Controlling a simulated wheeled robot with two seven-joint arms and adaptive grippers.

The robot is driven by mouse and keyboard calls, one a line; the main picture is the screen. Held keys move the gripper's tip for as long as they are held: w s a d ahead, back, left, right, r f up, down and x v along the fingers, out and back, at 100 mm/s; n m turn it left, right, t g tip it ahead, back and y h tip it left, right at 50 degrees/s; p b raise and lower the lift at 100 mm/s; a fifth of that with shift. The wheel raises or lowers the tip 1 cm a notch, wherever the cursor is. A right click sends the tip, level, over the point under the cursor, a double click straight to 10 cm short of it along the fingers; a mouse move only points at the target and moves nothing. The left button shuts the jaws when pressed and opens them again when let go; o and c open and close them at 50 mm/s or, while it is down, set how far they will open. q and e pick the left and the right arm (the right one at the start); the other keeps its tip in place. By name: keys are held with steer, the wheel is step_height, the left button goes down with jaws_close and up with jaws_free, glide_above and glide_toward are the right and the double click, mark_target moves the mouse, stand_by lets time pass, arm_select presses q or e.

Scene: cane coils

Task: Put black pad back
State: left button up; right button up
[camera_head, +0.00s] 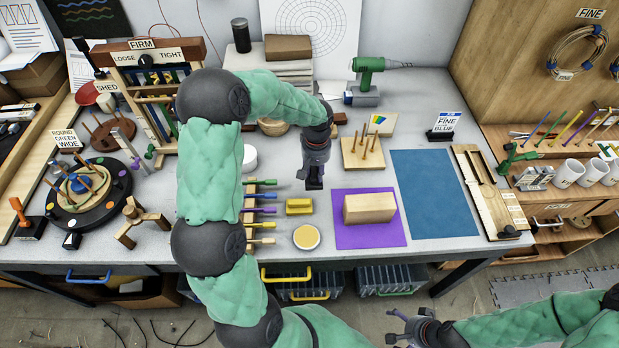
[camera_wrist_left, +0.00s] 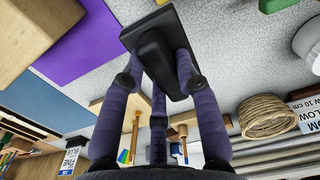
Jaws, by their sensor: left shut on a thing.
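A black pad (camera_wrist_left: 184,18) is a flat dark plate with a raised grip. My left gripper (camera_wrist_left: 157,75) is shut on the grip, its purple-grey fingers around it. In the head view, my left gripper (camera_head: 314,168) points down over the bench with the black pad (camera_head: 314,184) at its tips, left of the purple sheet. I cannot tell whether the pad touches the bench. My right gripper (camera_head: 397,326) is low at the front, off the bench, its fingers apart and empty.
A wooden block (camera_head: 370,208) lies on the purple sheet (camera_head: 362,238), beside a blue sheet (camera_head: 432,195). A yellow block (camera_head: 299,206) and round yellow-topped tin (camera_head: 306,237) stand in front. A pegged wooden board (camera_head: 362,153) is behind. Grey bench shows around the held pad.

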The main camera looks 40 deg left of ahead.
arm_select(q)
steer(key=a+f, duration=0.1)
steer(key=w+a+f, duration=0.1)
steer(key=f, duration=0.1)
steer(key=a+f, duration=0.1)
steer(key=f, duration=0.1)
steer(key=shift+w+a+b, duration=0.25)
steer(key=shift+b, duration=0.15)
steer(key=shift+w+a+f+b, duration=0.15)
steer(key=shift+f+b, duration=0.3)
steer(key=shift+f, duration=1.25)
steer(key=shift+f, duration=0.2)
steer(key=o, duration=1)
steer(key=shift+r, duration=0.1)
steer(key=shift+r, duration=0.15)
step_height(320, 180, up, 12)
steer(key=shift+p, duration=1.25)
